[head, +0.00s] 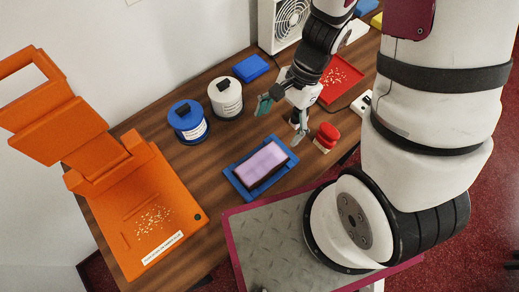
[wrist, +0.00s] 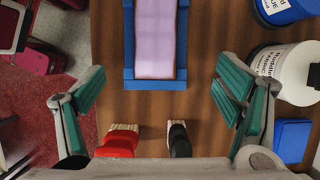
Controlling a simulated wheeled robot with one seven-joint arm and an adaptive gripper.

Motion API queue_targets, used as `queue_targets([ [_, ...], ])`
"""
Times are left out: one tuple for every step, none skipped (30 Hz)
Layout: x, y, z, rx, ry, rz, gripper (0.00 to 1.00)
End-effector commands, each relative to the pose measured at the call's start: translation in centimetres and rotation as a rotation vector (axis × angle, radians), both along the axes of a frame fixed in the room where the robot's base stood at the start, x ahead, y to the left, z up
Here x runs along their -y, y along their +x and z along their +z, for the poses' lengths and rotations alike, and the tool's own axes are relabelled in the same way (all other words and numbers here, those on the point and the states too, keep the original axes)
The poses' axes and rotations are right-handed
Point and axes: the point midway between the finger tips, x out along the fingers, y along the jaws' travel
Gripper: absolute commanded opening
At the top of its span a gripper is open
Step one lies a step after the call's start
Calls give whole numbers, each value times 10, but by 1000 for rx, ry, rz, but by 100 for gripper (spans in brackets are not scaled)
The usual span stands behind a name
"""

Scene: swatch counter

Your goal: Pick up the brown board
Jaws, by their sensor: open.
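A rectangular board (head: 262,164) lies in a shallow blue tray (head: 237,184) on the wooden counter. Its top looks pale lavender, with dark sides; no plainly brown board shows apart from it. In the wrist view the board (wrist: 155,38) and the blue tray (wrist: 155,85) are at top centre, cut off by the frame edge. My gripper (head: 282,118) is open and empty, above the counter behind and right of the tray. In the wrist view my gripper (wrist: 158,95) has its fingers wide apart, with the tray's near end between and beyond them.
A red brush (head: 326,137) and a black brush (wrist: 178,138) stand close below my gripper. A blue-lidded tub (head: 188,122) and a white tub (head: 226,98) stand left. An orange folding case (head: 135,215) and red tray (head: 338,80) hold flakes. A blue block (head: 251,68) lies behind.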

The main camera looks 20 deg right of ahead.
Motion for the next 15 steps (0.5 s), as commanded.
queue_targets([
  [0, -2, -4, -8, -1, -9, 85],
  [-1, -2, -6, -10, -2, -12, 85],
  [-2, -3, -10, -13, -2, -14, 85],
  [-3, -3, -14, -14, -2, -14, 85],
  [-5, -4, -18, -14, -2, -14, 85],
  [-7, -5, -24, -14, -2, -13, 85],
  [-9, -6, -29, -16, -1, -12, 85],
  [-10, -7, -34, -16, -3, -14, 85],
  [-13, -8, -39, -14, -1, -14, 85],
  [-14, -8, -43, -13, -2, -14, 85],
  [-16, -9, -47, -13, 0, -13, 85],
  [-18, -10, -53, -14, -1, -13, 85],
  [-20, -11, -57, -15, -2, -14, 85],
  [-21, -12, -60, -15, -2, -14, 85],
  [-22, -12, -64, -12, -2, -13, 85],
])
